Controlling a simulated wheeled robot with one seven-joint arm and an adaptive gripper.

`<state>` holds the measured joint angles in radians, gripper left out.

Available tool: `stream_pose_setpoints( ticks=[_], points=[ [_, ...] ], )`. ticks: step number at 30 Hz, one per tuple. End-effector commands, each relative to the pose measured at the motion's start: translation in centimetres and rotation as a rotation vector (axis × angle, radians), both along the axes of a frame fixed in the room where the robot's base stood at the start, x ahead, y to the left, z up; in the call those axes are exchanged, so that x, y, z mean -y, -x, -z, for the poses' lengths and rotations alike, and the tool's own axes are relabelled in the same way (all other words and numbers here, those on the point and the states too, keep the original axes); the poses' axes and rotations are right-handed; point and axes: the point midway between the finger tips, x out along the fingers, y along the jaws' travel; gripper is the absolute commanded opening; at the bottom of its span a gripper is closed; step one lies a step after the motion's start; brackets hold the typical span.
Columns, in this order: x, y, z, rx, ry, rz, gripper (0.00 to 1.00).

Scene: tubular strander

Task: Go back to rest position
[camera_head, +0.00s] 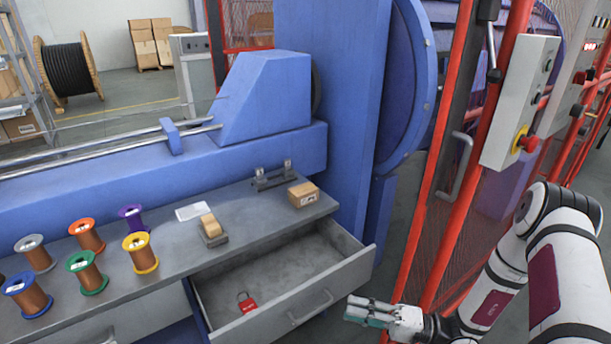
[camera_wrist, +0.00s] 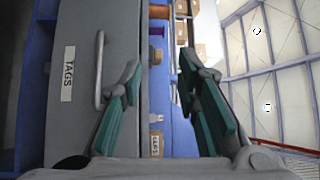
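My gripper (camera_head: 357,311) is at the lower right of the head view, just right of the open drawer (camera_head: 357,272) and apart from its front. In the wrist view its two teal-padded fingers stand wide apart with nothing between them; the gripper (camera_wrist: 162,82) is open and empty. The wrist view shows a grey drawer front with a "TAGS" label (camera_wrist: 68,75) and a bar handle (camera_wrist: 98,70) beside the left finger. The drawer handle (camera_head: 311,308) also shows in the head view. A red padlock-like tag (camera_head: 248,305) lies inside the drawer.
Several wire spools, a small cardboard box (camera_head: 303,194) and a block on a small stand (camera_head: 211,229) are on the grey bench (camera_head: 262,222). A red guard frame (camera_head: 440,190) and a control box with a red button (camera_head: 521,100) stand close to my arm.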

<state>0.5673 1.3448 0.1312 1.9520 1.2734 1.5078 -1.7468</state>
Motion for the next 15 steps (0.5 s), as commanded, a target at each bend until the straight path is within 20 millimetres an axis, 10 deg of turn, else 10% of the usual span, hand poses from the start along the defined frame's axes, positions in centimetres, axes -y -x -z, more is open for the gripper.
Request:
stream_pose_setpoints(
  ticks=[15],
  points=[
    [-1.5,5.2,-15.6,-0.109,0.371,-0.478,0.3]
  ],
)
